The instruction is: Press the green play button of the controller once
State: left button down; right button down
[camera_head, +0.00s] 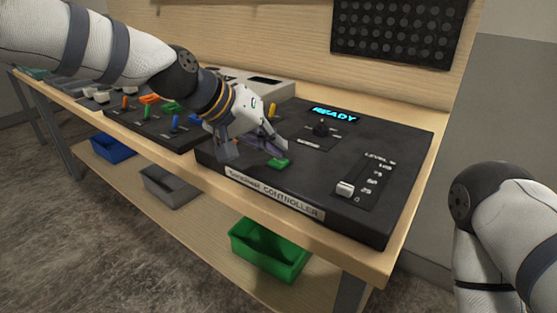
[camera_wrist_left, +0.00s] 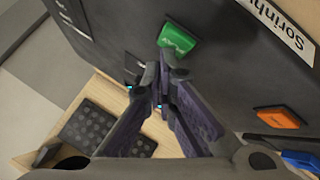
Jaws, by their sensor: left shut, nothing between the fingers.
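The controller (camera_head: 300,203) is a black slanted console on the workbench, with a lit display (camera_head: 334,115) reading READY. Its green button (camera_head: 278,163) lies near the front edge, and it also shows in the left wrist view (camera_wrist_left: 178,38). My left gripper (camera_head: 274,150) is shut and empty, its fingertips close beside the green button. In the left wrist view its closed fingertips (camera_wrist_left: 161,76) appear just below the green button; I cannot tell whether they touch. Part of the panel is hidden behind the gripper. My right arm shows at the right, but its gripper is out of view.
An orange button (camera_wrist_left: 278,117) and a blue one (camera_wrist_left: 300,159) show in the left wrist view. Other panels with coloured levers (camera_head: 150,99) lie left. A green bin (camera_head: 268,252) sits below.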

pick_arm(q)
jog(key=shift+f, duration=0.55)
dwell(0.4)
jog(key=shift+r, duration=0.95)
pick_arm(e)
jog(key=shift+w+r, duration=0.25)
pick_arm(q)
jog(key=shift+r+p, duration=0.45)
jog(key=shift+r, duration=2.05)
pick_arm(e)
jog(key=shift+w+r+t, duration=0.3)
jog(key=shift+w, duration=0.05)
